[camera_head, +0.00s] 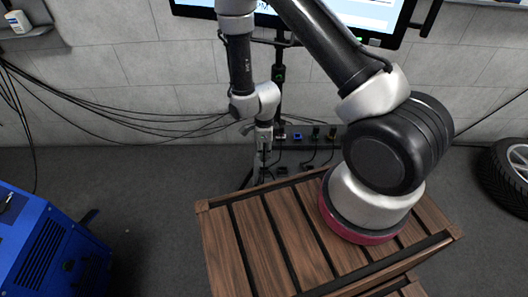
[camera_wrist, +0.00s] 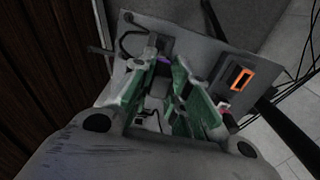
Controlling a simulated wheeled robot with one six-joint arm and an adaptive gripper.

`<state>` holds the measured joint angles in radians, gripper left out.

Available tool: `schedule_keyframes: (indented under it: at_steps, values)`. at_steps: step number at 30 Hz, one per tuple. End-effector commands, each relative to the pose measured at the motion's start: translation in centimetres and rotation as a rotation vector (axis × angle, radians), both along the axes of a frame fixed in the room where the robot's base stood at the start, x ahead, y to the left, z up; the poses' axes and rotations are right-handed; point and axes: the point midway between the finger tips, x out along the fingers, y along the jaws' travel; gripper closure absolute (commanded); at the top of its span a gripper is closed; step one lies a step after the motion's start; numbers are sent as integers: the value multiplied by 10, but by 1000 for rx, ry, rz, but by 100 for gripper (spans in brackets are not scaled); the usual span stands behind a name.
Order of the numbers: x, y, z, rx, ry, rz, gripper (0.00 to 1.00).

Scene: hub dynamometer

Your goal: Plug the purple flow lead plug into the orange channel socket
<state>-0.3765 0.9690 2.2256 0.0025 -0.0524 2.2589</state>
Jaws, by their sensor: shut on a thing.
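My gripper (camera_wrist: 166,78) reaches over a grey panel (camera_wrist: 208,62) in the wrist view, its green-padded fingers around the purple plug (camera_wrist: 164,60). Only a small purple patch shows between the fingertips; the rest is hidden. The orange-rimmed channel socket (camera_wrist: 242,78) is on the panel to the right of the gripper, apart from the plug. In the head view my gripper (camera_head: 264,140) hangs in front of the panel behind the wooden crate, and the plug cannot be made out.
A reddish connector (camera_wrist: 223,108) sits below the orange socket. Black cables run along the grey wall and beside the panel. A slatted wooden crate (camera_head: 250,228) stands in front. A blue machine (camera_head: 45,245) is at left, a wheel (camera_head: 510,165) at right.

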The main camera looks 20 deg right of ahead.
Motion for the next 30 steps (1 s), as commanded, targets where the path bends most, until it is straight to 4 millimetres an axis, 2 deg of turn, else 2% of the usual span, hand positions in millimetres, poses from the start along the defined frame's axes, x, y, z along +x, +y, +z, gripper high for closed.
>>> schedule_keyframes:
  at_steps: [16, 30]
  values:
    - [1, 0, 1, 1, -1, 0, 100]
    - [30, -9, 1, 1, -1, -2, 100]
